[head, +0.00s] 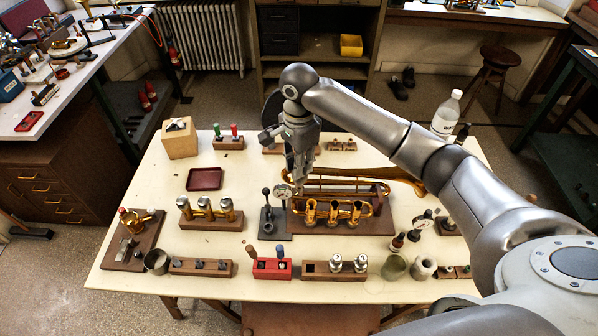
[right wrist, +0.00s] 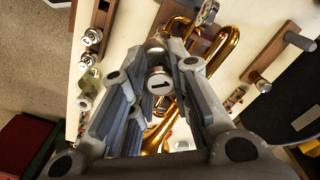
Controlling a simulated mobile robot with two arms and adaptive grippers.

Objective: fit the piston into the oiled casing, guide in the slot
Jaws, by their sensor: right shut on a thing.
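My right gripper (head: 300,176) comes down over the near left part of the brass horn, above and slightly left of its leftmost open casing (head: 310,213). In the right wrist view it is shut on a piston with a silver cap marked 1 (right wrist: 159,83). The horn (head: 335,208) lies on a wooden base, its row of three open casings facing up. The piston's lower part is hidden in the wrist view, so I cannot tell the guide's alignment with the slot. My left gripper is not in view.
A wooden block (head: 313,270) in front holds two silver-topped pistons on its right, with an empty place on its left. A dial gauge stand (head: 266,224) is close left of the horn. A red block (head: 272,274), bottles and a white jug (head: 447,115) stand around.

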